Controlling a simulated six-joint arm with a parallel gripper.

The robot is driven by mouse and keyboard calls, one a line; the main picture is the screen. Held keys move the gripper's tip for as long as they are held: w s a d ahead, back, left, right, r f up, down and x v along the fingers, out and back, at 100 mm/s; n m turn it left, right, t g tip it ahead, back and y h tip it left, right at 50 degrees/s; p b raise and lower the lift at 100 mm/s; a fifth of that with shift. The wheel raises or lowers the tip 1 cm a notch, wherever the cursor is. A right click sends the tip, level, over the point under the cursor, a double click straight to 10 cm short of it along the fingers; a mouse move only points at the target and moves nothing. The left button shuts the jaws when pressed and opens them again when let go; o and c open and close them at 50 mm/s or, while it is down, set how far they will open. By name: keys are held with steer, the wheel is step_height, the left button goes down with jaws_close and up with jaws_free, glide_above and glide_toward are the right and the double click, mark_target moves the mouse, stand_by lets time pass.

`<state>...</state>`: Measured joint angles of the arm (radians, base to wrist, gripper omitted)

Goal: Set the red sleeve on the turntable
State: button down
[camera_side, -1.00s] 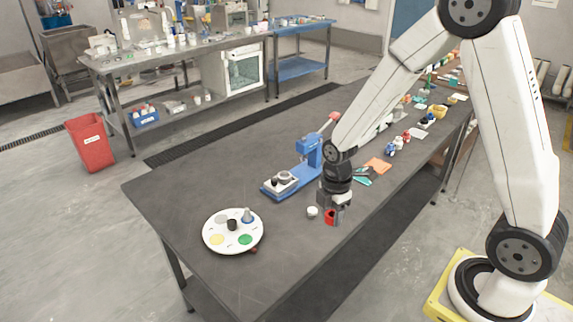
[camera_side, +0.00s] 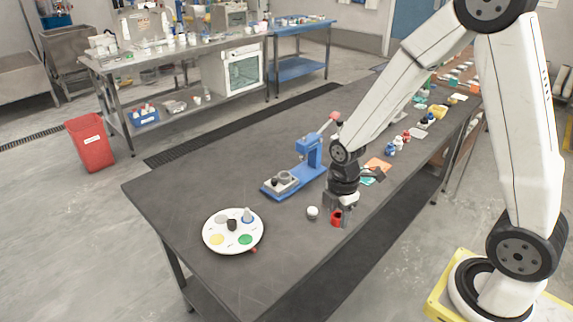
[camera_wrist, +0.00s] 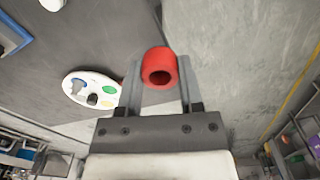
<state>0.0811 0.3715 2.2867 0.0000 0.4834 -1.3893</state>
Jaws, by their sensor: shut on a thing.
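The red sleeve (camera_side: 336,218) is a short red cylinder with a dark bore. It also shows in the wrist view (camera_wrist: 160,68). My gripper (camera_side: 340,214) is shut on it, one finger on each side, near the table's front edge. The turntable (camera_side: 212,242) is a round white disc at the left end of the table, well to the left of my gripper. It bears yellow and green round patches, a grey disc, a dark cylinder and a grey-blue cone. The turntable also shows in the wrist view (camera_wrist: 82,97).
A small white-topped cylinder (camera_side: 312,212) stands just left of the sleeve. A blue press (camera_side: 300,168) stands behind it. An orange sheet (camera_side: 378,164) and several small parts lie to the right. Bare table (camera_side: 285,235) lies between my gripper and the turntable.

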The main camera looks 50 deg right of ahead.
steer(key=w+a+r, duration=0.2)
steer(key=w+a, duration=0.3)
steer(key=a, duration=0.5)
steer(key=shift+w+a+r, duration=0.15)
steer(key=shift+w+a, duration=0.05)
steer(key=shift+w, duration=0.15)
steer(key=shift+w, duration=0.1)
glide_above(245, 240)
steer(key=s, duration=0.2)
steer(key=f, duration=0.8)
steer(key=shift+w+d, duration=0.15)
steer(key=shift+d, duration=0.1)
steer(key=shift+w+a+f, duration=0.1)
steer(key=shift+w+f, duration=0.5)
steer(key=shift+f, duration=0.05)
steer(key=shift+w+f, duration=0.25)
steer(key=shift+f, duration=0.2)
steer(key=shift+a+f, duration=0.1)
steer(key=shift+f, duration=1.3)
